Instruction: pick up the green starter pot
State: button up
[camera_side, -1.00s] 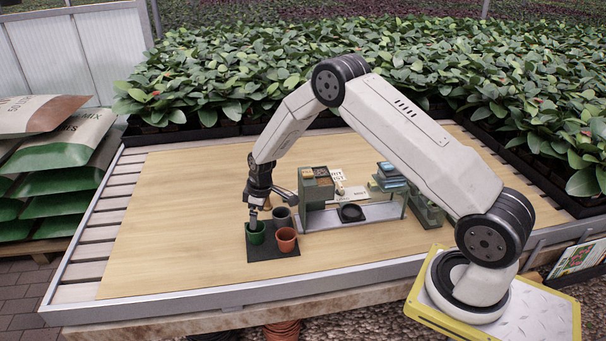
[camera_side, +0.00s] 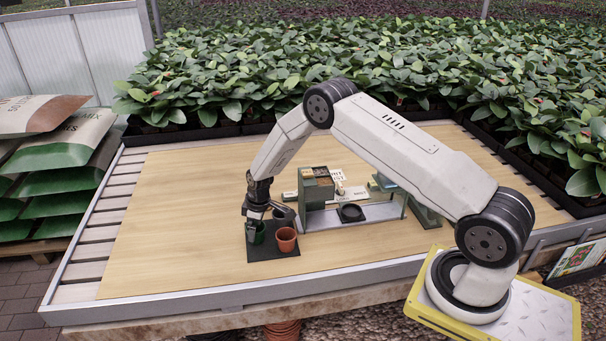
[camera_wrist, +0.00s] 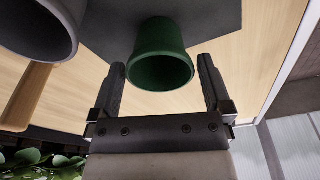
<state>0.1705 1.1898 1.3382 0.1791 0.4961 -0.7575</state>
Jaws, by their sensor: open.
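The green starter pot (camera_side: 258,236) stands on a dark square mat (camera_side: 262,254) near the front of the table, partly hidden by my gripper in the side view. In the wrist view the green pot (camera_wrist: 160,58) sits between the two finger lines, with its rim towards the camera. My gripper (camera_side: 254,222) is low over the pot and open. In the wrist view its two fingers (camera_wrist: 160,78) stand apart on either side of the pot, with visible gaps.
A terracotta pot (camera_side: 287,239) stands right of the green pot. A grey pot (camera_side: 284,214) stands just behind; it looms at upper left in the wrist view (camera_wrist: 38,28). A green rack (camera_side: 318,188) with a tray and black dish (camera_side: 351,212) is to the right. Table left is clear.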

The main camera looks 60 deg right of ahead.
jog(key=shift+w+a+f, duration=0.1)
jog(key=shift+w+f, duration=0.05)
jog(key=shift+f, duration=1.05)
jog(key=c, duration=1)
